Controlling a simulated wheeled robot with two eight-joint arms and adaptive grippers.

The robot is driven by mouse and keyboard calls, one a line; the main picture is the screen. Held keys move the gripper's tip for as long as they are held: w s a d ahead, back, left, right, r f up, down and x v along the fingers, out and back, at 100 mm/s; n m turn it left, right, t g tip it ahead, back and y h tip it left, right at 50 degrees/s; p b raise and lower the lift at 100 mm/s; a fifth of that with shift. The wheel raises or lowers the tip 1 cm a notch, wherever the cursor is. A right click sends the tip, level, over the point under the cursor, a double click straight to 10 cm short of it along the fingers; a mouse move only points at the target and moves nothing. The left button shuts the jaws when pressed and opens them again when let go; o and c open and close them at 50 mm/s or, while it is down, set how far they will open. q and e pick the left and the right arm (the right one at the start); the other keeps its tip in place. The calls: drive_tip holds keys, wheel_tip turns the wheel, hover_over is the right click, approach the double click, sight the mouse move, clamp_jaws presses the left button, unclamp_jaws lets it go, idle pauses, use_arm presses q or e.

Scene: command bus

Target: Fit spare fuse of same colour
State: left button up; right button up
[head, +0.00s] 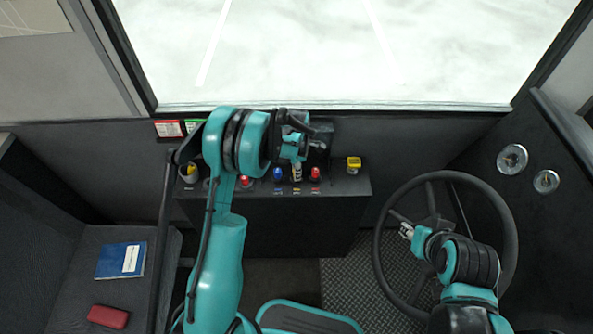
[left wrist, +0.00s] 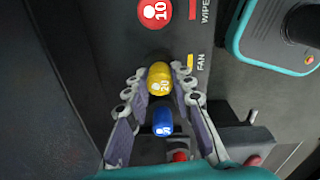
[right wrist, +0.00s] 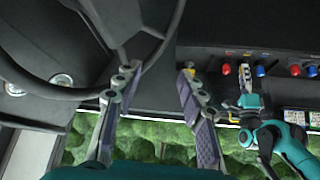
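My left gripper (head: 296,176) is over the console; its fingertips (left wrist: 160,72) close on both sides of a yellow fuse marked 20 (left wrist: 161,78). This fuse is beside the FAN label (left wrist: 200,62); I cannot tell whether it is seated or slightly raised. A blue fuse (left wrist: 162,122) shows between the fingers further down, and it also shows in the head view (head: 278,174). A red fuse marked 10 (left wrist: 153,12) stands by the wiper label. Another red fuse (head: 246,181) stands at the row's left. My right gripper (right wrist: 158,72) is open and empty by the steering wheel.
A yellow block-like part (head: 353,163) is at the right end. The steering wheel (head: 513,220) surrounds my right gripper. A blue booklet (head: 115,262) and red case (head: 108,316) lie at left.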

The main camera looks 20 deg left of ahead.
use_arm(q)
drive_tip(key=o, duration=0.4)
drive_tip(key=shift+r, duration=0.1)
wheel_tip(320, 180, up, 12)
drive_tip(key=shift+f, duration=0.1)
idle(0.5)
